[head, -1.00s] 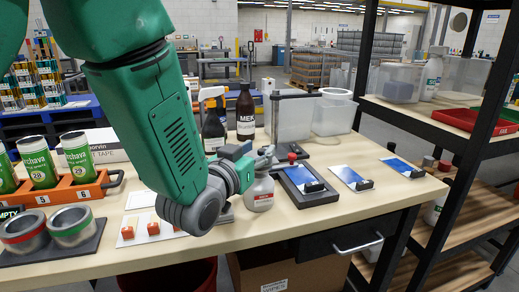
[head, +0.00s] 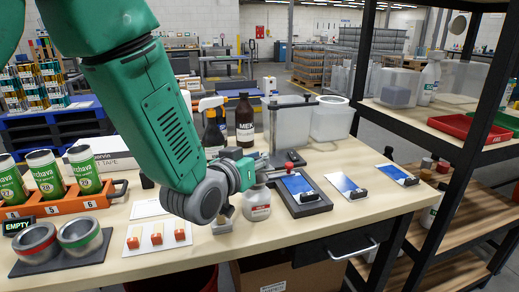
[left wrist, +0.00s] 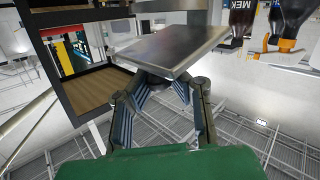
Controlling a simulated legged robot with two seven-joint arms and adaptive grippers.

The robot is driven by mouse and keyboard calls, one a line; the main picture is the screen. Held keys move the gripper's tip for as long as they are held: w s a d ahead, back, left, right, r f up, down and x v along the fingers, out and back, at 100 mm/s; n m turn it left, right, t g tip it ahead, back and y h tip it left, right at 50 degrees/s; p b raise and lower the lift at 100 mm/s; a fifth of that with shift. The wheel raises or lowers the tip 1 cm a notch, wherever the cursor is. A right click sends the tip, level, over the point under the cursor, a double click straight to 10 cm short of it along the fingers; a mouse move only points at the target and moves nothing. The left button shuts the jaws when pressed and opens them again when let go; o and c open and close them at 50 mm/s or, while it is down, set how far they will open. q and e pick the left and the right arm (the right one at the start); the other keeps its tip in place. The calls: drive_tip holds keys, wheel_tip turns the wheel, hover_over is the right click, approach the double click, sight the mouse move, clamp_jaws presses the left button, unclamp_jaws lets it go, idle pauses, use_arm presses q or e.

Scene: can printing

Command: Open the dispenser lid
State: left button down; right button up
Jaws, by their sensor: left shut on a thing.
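The dispenser looks to be the squat clear bottle (head: 258,204) with a red-marked label, standing on the workbench just below my left gripper (head: 268,163). In the left wrist view, the fingers (left wrist: 168,84) close on the near edge of a flat grey plate (left wrist: 170,47), which seems to be the dispenser lid. The plate is tilted, and its joint to the bottle is not visible. In the head view my wrist and fingers hide the bottle's top. My right gripper is not in view.
A brown MEK bottle (head: 245,120) and a spray bottle (head: 212,130) stand close behind. A translucent container (head: 291,127) and a dark pad with a blue plate (head: 298,186) sit to the right. Ink cups (head: 80,237) and an orange can rack (head: 62,205) are at left.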

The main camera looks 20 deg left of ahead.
use_arm(q)
drive_tip(key=w+r+n+g+p, duration=0.1)
drive_tip(key=g+p, duration=0.1)
drive_tip(key=p, duration=0.2)
drive_tip(key=w+a+r+n+g+h+p, duration=0.1)
drive_tip(key=n+g+p, duration=0.1)
drive_tip(key=p, duration=0.2)
drive_tip(key=w+a+r+n+g+p, duration=0.1)
drive_tip(key=g+p, duration=0.1)
drive_tip(key=p, duration=0.2)
drive_tip(key=shift+w+a+r, duration=0.15)
drive_tip(key=shift+w+a, duration=0.05)
drive_tip(key=shift+w, duration=0.1)
drive_tip(key=shift+w+a+n+g+h+p, duration=0.35)
drive_tip(key=shift+w+n+g+p, duration=0.2)
drive_tip(key=shift+p, duration=0.2)
drive_tip(key=shift+w+a+f+n+g+h, duration=0.25)
drive_tip(key=shift+w+a+n+g+h, duration=0.25)
drive_tip(key=shift+g, duration=0.3)
drive_tip(key=shift+w+a+f+n+g+h, duration=0.3)
drive_tip(key=shift+w+n+g+h, duration=0.3)
drive_tip(key=shift+g, duration=0.25)
drive_tip(key=shift+w+a+f+n+g+h, duration=0.25)
drive_tip(key=shift+w+a+n+g+h, duration=0.25)
drive_tip(key=shift+g, duration=0.3)
drive_tip(key=shift+w+d, duration=0.1)
